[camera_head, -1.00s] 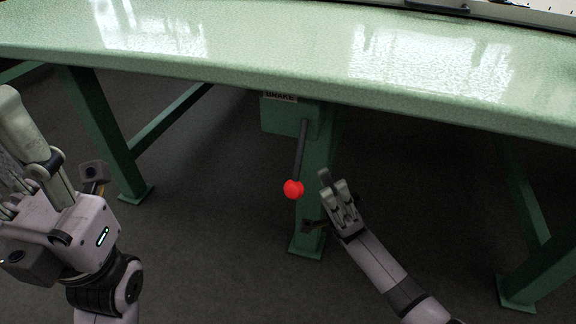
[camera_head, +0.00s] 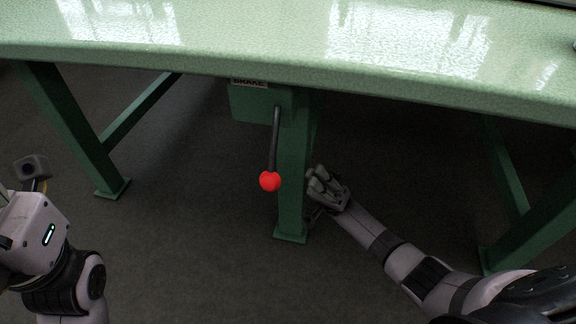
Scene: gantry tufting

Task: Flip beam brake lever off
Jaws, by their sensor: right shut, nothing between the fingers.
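The brake lever (camera_head: 275,140) is a dark rod with a red ball knob (camera_head: 270,181) at its lower end. It hangs down, nearly vertical, from a green box (camera_head: 254,104) labelled BRAKE under the table edge. My right gripper (camera_head: 314,178) is shut and empty. It is to the right of the red knob, at about its height, with a gap between them in the picture. My left arm's wrist (camera_head: 40,235) shows at the lower left; its fingers are out of view.
A green speckled table (camera_head: 250,62) spans the top of the view. A green leg (camera_head: 292,205) stands behind the lever, close to my right gripper. Other green legs (camera_head: 80,135) stand to the left and right. The dark floor between them is clear.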

